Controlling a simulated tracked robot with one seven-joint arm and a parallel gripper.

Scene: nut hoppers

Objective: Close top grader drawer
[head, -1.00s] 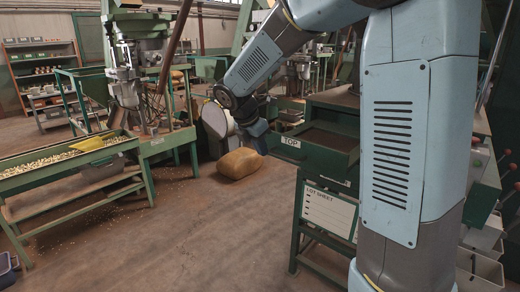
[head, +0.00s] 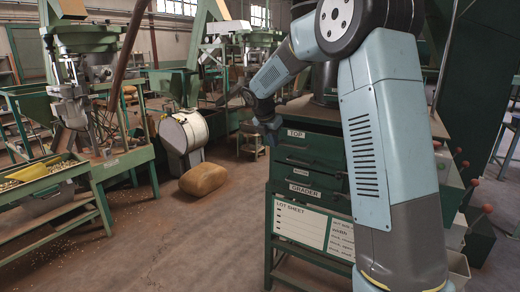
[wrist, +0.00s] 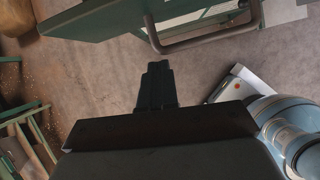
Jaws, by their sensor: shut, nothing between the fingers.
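The green grader cabinet stands right of centre in the head view. Its top drawer (head: 318,150), under the TOP label (head: 296,133), shows its front face and no open interior; it looks flush or nearly so. My gripper (head: 271,130) is at the left end of that drawer front, partly hidden by dark wrist parts. In the wrist view my gripper (wrist: 157,70) has its dark fingers together and empty. They point toward a green panel edge with a metal bar handle (wrist: 205,36), with a visible gap. I cannot tell which drawer that handle belongs to.
A lower drawer (head: 310,180) and a white lot sheet (head: 300,222) are below. A tan sack (head: 202,179) lies on the floor by a white drum (head: 184,131). A green trough (head: 40,180) stands at left.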

